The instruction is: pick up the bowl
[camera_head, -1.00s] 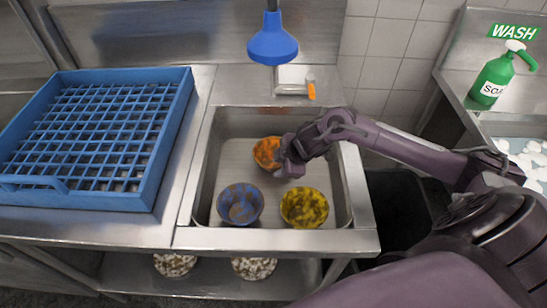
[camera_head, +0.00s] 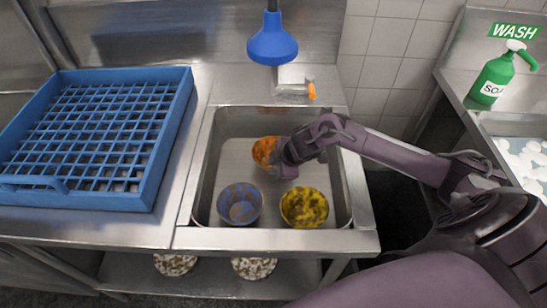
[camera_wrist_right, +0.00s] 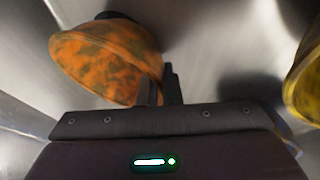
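An orange mottled bowl (camera_head: 264,151) is at the back of the steel sink (camera_head: 232,121). A blue bowl (camera_head: 240,204) is at the sink's front left and a yellow bowl (camera_head: 304,207) at its front right. My right gripper (camera_head: 286,163) reaches into the sink at the right side of the orange bowl. In the right wrist view, the two fingers (camera_wrist_right: 159,88) are close together with the rim of the orange bowl (camera_wrist_right: 105,58) between them. Part of the yellow bowl (camera_wrist_right: 308,80) shows at the right edge. My left gripper is not in view.
A blue dish rack (camera_head: 172,140) stands on the counter left of the sink. A blue spray head (camera_head: 272,42) hangs above the sink's back. A green soap bottle (camera_head: 494,78) stands at the right. Two speckled bowls (camera_head: 254,267) sit on the shelf below.

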